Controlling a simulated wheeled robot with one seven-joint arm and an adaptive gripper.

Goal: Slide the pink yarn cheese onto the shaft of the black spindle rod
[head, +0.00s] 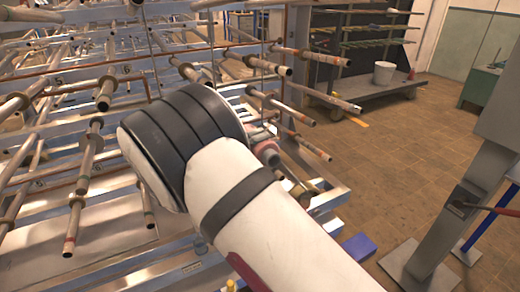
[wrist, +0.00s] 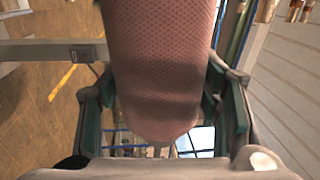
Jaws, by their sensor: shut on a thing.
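The pink yarn cheese (wrist: 163,60) fills the middle of the wrist view, a dotted pink body with its rounded lower end between my fingers. My gripper (wrist: 160,105) is shut on it, with a dark green-padded finger on each side. In the head view my white arm with black bands hides the gripper. A small pinkish round shape (head: 267,150) shows just past the arm; I cannot tell if it is the cheese. Many rods stick out of the rack in the head view, but I cannot tell which is the black spindle rod.
The metal rack (head: 110,262) with several protruding rods fills the left and centre. A grey post (head: 462,205) stands at the right. A white bucket (head: 384,73) sits on a low cart at the back. The brown tiled floor (head: 400,140) between is open.

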